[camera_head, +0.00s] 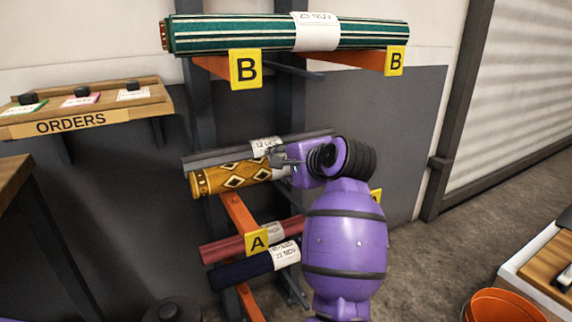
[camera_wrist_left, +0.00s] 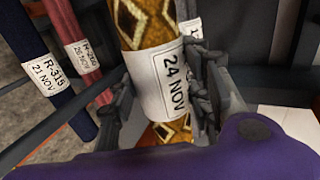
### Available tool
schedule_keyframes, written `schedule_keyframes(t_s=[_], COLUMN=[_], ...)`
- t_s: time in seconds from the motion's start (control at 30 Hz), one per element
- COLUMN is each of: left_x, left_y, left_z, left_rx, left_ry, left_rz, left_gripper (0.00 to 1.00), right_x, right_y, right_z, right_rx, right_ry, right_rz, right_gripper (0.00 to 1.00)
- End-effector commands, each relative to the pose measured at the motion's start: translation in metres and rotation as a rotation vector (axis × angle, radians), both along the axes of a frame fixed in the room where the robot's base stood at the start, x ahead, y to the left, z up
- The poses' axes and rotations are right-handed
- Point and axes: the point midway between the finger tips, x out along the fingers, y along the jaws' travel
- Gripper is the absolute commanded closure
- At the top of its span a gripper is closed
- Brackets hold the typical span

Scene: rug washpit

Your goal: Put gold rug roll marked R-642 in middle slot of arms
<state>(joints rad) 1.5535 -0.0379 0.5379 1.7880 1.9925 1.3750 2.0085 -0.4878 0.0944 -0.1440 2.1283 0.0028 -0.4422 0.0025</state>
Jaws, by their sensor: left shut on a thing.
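The gold rug roll (camera_head: 232,178) with a brown diamond pattern lies roughly level over the back part of the orange arms marked A (camera_head: 236,213). It is just in front of a grey roll (camera_head: 205,160). I cannot tell whether it rests on the arms. My left gripper (camera_head: 284,160) is shut around the gold roll. In the left wrist view the fingers (camera_wrist_left: 163,100) sit on both sides of its white label (camera_wrist_left: 172,84), which reads 24 NOV. Its R number is not readable. My right gripper is not in view.
A red roll (camera_head: 232,246) and a navy roll (camera_head: 240,270), labelled R-315 in the wrist view, lie lower down. A green striped roll (camera_head: 240,35) lies above on the arms marked B. An orders shelf (camera_head: 110,113) is at left. The front of the A arms looks bare.

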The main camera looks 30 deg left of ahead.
Motion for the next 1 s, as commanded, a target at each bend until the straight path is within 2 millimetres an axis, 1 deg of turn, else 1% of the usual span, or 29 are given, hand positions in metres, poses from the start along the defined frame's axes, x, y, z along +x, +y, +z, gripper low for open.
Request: schedule_keyframes(t_s=[0.23, 0.27, 0.4, 0.77, 0.87, 1.0], left_x=[0.000, 0.000, 0.000, -0.001, -0.005, -0.016], left_y=[0.000, 0.000, 0.000, -0.002, -0.010, -0.031], left_z=[-0.002, -0.002, -0.002, -0.003, 0.001, 0.013], left_rx=[0.002, 0.002, 0.001, -0.001, -0.002, -0.004], left_ry=[-0.003, -0.003, -0.002, 0.002, 0.000, -0.002], left_rz=[0.000, 0.000, 0.000, 0.000, -0.002, -0.004], left_gripper=[0.99, 0.52, 0.34, 0.33, 0.33, 0.33], right_x=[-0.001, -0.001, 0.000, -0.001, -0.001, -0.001], right_y=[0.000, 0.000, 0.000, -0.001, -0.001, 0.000], right_z=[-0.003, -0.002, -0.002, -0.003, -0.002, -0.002], right_rx=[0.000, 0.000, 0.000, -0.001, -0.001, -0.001], right_ry=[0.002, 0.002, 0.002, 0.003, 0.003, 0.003], right_rz=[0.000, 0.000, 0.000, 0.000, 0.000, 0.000], right_gripper=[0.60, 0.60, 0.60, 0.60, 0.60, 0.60])
